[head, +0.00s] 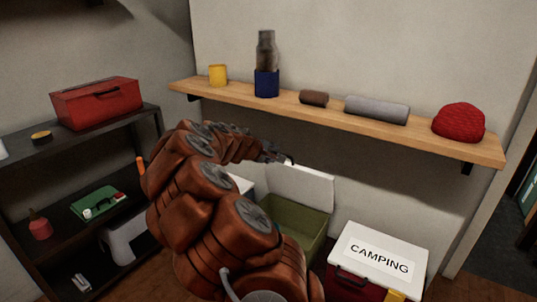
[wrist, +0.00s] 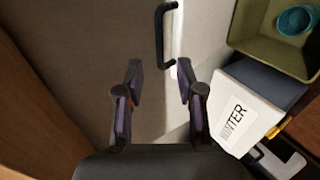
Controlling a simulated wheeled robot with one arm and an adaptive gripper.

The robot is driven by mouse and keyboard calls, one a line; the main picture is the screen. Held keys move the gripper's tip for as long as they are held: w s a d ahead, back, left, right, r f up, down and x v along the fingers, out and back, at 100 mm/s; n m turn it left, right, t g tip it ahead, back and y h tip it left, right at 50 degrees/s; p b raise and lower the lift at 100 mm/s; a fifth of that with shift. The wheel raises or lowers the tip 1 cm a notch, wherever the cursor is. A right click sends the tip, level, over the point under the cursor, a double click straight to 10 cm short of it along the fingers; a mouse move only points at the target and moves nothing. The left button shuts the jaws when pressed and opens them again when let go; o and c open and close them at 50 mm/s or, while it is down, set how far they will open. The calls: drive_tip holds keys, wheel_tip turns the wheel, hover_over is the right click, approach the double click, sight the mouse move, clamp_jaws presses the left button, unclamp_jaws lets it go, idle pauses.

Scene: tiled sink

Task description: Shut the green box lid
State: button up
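The green box (head: 295,228) stands on the floor below the wall shelf, partly hidden by my arm. Its white lid (head: 302,186) is open and stands up at the back near the wall. In the wrist view the green box (wrist: 250,42) is at the upper right with a teal round thing (wrist: 294,20) inside. A black bar handle (wrist: 160,35) shows beside a pale edge that looks like the lid's. My gripper (wrist: 159,70) is open and empty, with the handle just beyond its fingertips. In the head view my gripper (head: 278,155) is by the lid's top edge.
A white-lidded box marked CAMPING (head: 378,256) stands right of the green box. A box marked WINTER (wrist: 240,112) is beside it in the wrist view. The wooden wall shelf (head: 420,137) above holds several things. A dark shelf unit (head: 60,160) stands at left.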

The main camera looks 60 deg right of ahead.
drive_tip(key=shift+b+x, duration=1.5)
drive_tip(key=shift+x, duration=3.15)
clamp_jaws()
